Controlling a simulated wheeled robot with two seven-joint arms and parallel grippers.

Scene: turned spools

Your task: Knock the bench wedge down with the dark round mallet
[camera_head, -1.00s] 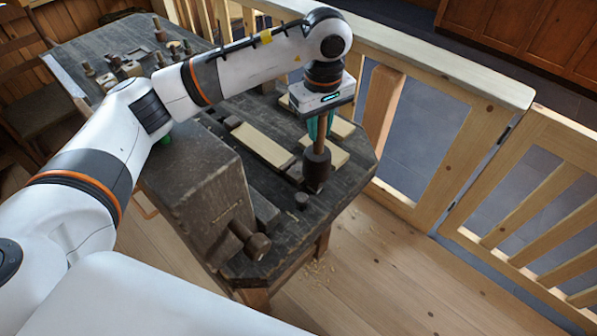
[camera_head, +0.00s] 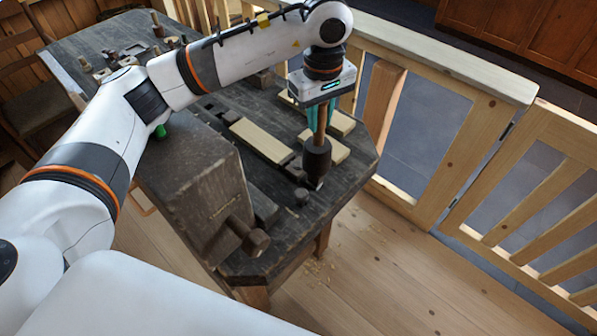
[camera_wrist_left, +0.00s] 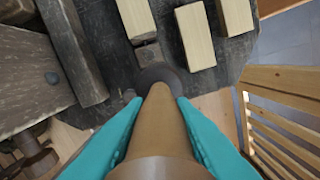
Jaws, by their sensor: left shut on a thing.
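My left gripper (camera_head: 320,107) is shut on the brown handle of the mallet (camera_head: 317,158). The mallet is upright with its dark round head down, over the near right end of the bench. In the left wrist view the fingers (camera_wrist_left: 155,125) flank the handle, and the mallet head (camera_wrist_left: 158,76) shows beyond it. A dark block (camera_wrist_left: 148,54), which may be the bench wedge, is between a pale board and the head; the head partly covers it. It also shows left of the head in the camera_head view (camera_head: 293,168). I cannot tell whether the head touches it. My right gripper is not in view.
The dark workbench (camera_head: 345,175) carries pale boards (camera_head: 262,141), a small dark peg (camera_head: 301,196) and a big dark vise block (camera_head: 190,185). Several spools and tools (camera_head: 120,60) stand at the far left. A wooden railing (camera_head: 440,75) runs along the right side.

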